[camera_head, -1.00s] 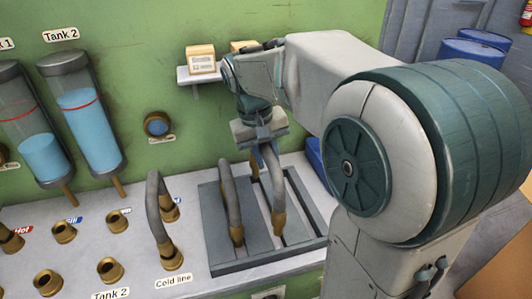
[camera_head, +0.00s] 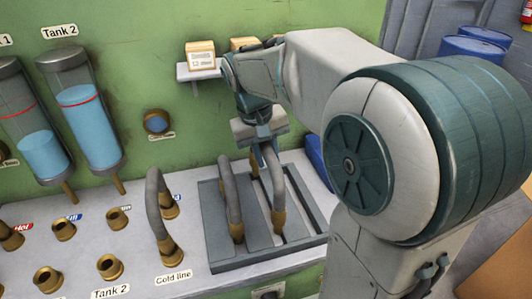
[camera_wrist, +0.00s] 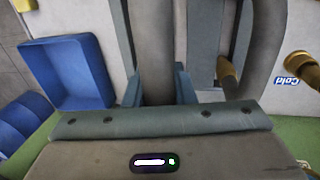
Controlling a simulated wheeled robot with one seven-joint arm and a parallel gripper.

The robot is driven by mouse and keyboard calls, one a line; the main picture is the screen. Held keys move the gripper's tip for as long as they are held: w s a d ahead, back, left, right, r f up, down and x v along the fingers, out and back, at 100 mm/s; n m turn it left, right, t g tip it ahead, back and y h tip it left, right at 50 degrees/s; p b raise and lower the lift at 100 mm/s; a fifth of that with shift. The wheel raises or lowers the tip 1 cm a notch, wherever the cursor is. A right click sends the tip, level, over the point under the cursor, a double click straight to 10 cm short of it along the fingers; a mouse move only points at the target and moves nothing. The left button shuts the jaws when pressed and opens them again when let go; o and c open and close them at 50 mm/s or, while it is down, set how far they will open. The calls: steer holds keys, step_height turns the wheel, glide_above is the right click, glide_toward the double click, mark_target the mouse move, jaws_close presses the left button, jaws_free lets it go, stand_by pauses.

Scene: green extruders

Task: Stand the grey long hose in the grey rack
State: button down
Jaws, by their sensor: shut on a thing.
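The grey rack (camera_head: 222,264) is a flat slotted frame on the bench. My gripper (camera_head: 262,150) is over its rear right part, shut on a grey hose (camera_head: 271,172) near the top of its arch. The brass end of this hose (camera_head: 279,221) is down at a rack slot; whether it is seated, I cannot tell. In the wrist view the held hose (camera_wrist: 155,50) runs between the two jaws (camera_wrist: 158,88). Another grey arched hose (camera_head: 229,190) stands in the rack just left of it, with its brass end low in a slot.
A further grey hose (camera_head: 154,200) arches between brass fittings by the Cold line label (camera_head: 173,275). Several empty brass ports (camera_head: 110,266) lie to the left. A small shelf with boxes (camera_head: 200,55) is on the wall behind my gripper. A blue bin (camera_wrist: 68,72) lies beside the rack.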

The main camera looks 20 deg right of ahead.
steer(key=shift+f+b, duration=1.55)
steer(key=shift+f, duration=0.55)
steer(key=c, duration=1.1)
jaws_free()
